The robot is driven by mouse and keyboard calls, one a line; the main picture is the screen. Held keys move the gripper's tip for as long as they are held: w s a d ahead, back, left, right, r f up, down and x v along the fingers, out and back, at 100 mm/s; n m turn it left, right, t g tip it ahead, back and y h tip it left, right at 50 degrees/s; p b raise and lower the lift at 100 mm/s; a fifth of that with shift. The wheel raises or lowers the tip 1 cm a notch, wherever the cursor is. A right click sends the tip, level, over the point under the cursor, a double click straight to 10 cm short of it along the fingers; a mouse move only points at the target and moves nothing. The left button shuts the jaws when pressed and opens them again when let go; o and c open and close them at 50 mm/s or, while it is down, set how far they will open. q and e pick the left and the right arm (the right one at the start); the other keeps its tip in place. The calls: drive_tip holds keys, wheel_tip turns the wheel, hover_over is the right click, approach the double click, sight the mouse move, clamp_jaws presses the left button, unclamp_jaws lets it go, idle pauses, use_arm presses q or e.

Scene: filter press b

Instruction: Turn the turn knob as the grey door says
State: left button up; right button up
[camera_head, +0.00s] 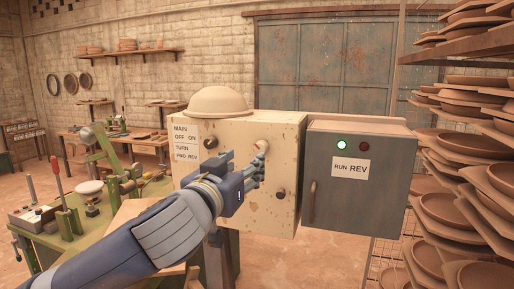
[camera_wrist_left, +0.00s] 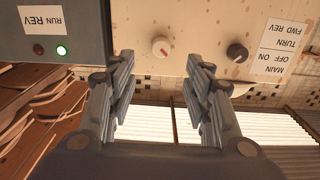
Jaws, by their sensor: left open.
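The grey door (camera_head: 340,205) has a lit green lamp (camera_head: 341,145), a dark red lamp (camera_head: 365,146) and a plate (camera_head: 350,168) reading RUN REV. The cream box (camera_head: 290,140) beside it has a label (camera_head: 186,140) reading MAIN OFF ON, TURN FWD REV. None is individually labelled. My left gripper (camera_head: 259,168) is open before the box. In the upside-down wrist view its fingers (camera_wrist_left: 160,65) flank the cream knob, apparently not touching it. My right gripper is not in view.
A tan dome (camera_head: 218,101) sits on the box. The door has a vertical handle (camera_head: 312,198). A rack of brown dishes (camera_head: 455,210) stands at the right. A green workbench (camera_head: 75,243) with tools is at the left.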

sight(260, 150)
use_arm(q)
drive_tip(key=p+x, duration=0.4)
drive_tip(key=x, duration=0.5)
drive_tip(key=shift+w+r+p, duration=0.1)
drive_tip(key=shift+p, duration=0.2)
drive_tip(key=shift+p+x, duration=0.3)
drive_tip(key=shift+x, duration=0.6)
drive_tip(key=shift+c, duration=1.1)
drive_tip(key=c, duration=0.8)
